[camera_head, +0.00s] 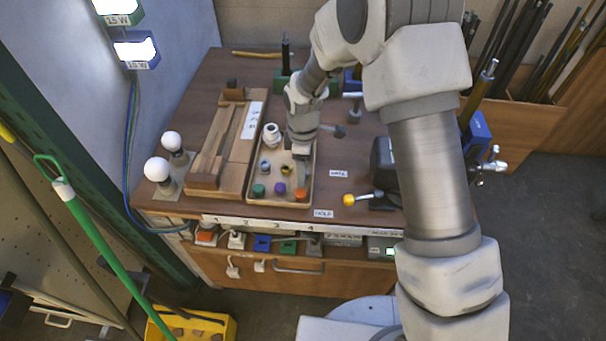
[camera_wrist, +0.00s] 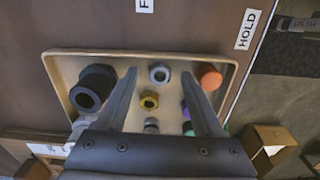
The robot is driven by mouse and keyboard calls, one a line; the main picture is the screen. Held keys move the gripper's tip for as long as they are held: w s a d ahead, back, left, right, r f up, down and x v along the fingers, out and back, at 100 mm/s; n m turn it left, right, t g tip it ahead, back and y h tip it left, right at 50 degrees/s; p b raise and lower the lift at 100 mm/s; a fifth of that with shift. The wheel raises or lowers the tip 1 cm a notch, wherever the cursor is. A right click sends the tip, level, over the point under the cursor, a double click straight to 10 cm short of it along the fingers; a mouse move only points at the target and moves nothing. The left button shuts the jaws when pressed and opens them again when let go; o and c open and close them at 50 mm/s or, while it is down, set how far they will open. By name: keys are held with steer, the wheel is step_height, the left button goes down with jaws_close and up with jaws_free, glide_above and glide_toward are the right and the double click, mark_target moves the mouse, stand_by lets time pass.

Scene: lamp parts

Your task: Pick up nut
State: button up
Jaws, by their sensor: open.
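A grey hex nut (camera_wrist: 159,73) lies in the wooden tray (camera_wrist: 225,100), between the tips of my open gripper (camera_wrist: 158,77) in the wrist view. A brass-yellow hex nut (camera_wrist: 149,100) lies just below it in that view, and a further grey part (camera_wrist: 152,125) is partly hidden by the gripper body. In the head view my gripper (camera_head: 301,172) points down over the right side of the tray (camera_head: 252,170), hiding the grey nut. The brass nut (camera_head: 286,169) shows to its left. The fingers appear apart from the nuts; their height above the tray is hard to tell.
In the wrist view, a black socket (camera_wrist: 93,88) lies left of the fingers; orange (camera_wrist: 210,78), purple (camera_wrist: 185,108) and green caps lie right. The tray's raised rim is close around. A white socket (camera_head: 271,135) stands at the tray's back; a wooden fixture (camera_head: 213,150) is left.

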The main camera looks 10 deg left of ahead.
steer(key=shift+f, duration=0.15)
jaws_close()
stand_by(0.4)
